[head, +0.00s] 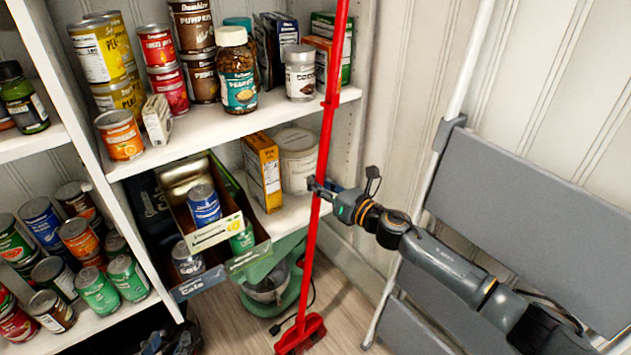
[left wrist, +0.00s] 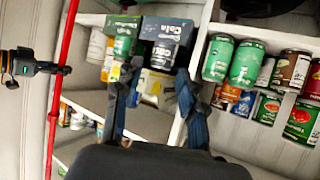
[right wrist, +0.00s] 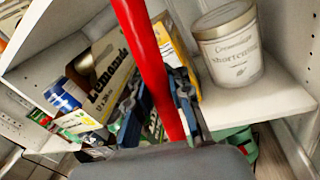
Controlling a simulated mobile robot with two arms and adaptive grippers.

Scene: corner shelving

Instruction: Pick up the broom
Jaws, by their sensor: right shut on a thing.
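The red broom (head: 320,160) stands nearly upright in front of the shelves, its red head (head: 301,335) down at the wooden floor. My right gripper (head: 318,189) is shut on the broom's handle at about the height of the lower shelf. In the right wrist view the handle (right wrist: 150,60) runs down between the fingers (right wrist: 160,100). My left gripper (head: 178,343) is low at the bottom edge of the head view, partly cut off. In the left wrist view its fingers (left wrist: 157,105) are apart with nothing between them, and the broom handle (left wrist: 62,75) is off to the left.
Shelves (head: 215,125) hold several cans, jars and boxes close behind the broom. A green stand mixer (head: 272,285) is beside the broom's lower part. A grey folding step stool (head: 520,215) leans at the right, behind my right arm. Some floor shows around the broom's head.

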